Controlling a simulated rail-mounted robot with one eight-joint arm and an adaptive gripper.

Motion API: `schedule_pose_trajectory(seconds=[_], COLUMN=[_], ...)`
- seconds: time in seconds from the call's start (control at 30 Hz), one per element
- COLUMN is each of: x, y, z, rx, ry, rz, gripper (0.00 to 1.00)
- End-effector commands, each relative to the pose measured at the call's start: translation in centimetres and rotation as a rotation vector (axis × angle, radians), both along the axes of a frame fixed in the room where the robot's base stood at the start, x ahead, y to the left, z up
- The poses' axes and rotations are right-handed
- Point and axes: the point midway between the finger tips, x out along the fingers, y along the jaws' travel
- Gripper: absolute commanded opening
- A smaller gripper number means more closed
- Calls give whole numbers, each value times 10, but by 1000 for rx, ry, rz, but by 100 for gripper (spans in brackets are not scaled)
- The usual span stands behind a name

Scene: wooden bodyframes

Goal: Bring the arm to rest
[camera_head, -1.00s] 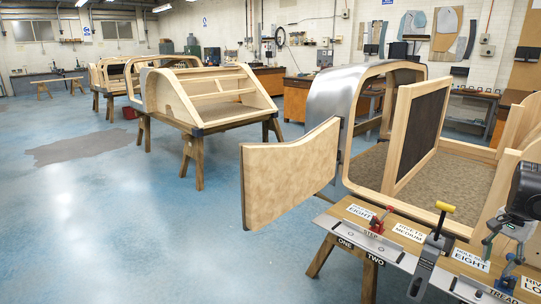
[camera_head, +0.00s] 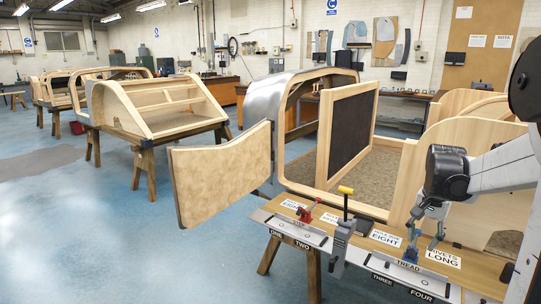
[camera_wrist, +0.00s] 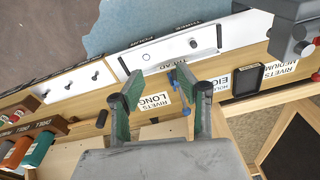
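My gripper (camera_head: 423,238) hangs over the right part of the wooden bench (camera_head: 345,232) in the head view, fingers pointing down. In the wrist view its two green-padded fingers (camera_wrist: 157,82) stand apart with nothing held between them. A blue clamp-like tool (camera_head: 411,254) stands on the bench close to the fingers; in the wrist view it shows beside the right finger (camera_wrist: 184,82). Whether the finger touches it I cannot tell. The "RIVETS LONG" label (camera_wrist: 154,101) shows between the fingers.
A yellow-handled tool (camera_head: 345,215) and a red tool (camera_head: 309,211) stand further left on the bench. Behind are a wooden bodyframe with a dark panel (camera_head: 347,135) and an open door (camera_head: 222,172). Blue floor (camera_head: 110,240) at the left is clear.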

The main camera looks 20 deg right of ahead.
Motion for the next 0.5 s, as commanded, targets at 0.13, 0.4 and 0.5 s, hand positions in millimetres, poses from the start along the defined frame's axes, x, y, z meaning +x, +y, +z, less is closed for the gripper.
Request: schedule_pose_trajectory(seconds=[0.13, 0.4, 0.5], x=[10, 11, 6], y=[54, 156, 192], z=[22, 53, 60], rx=[-38, -116, -143], ry=[-38, -125, -160], rz=[118, 358, 444], gripper=[34, 34, 34])
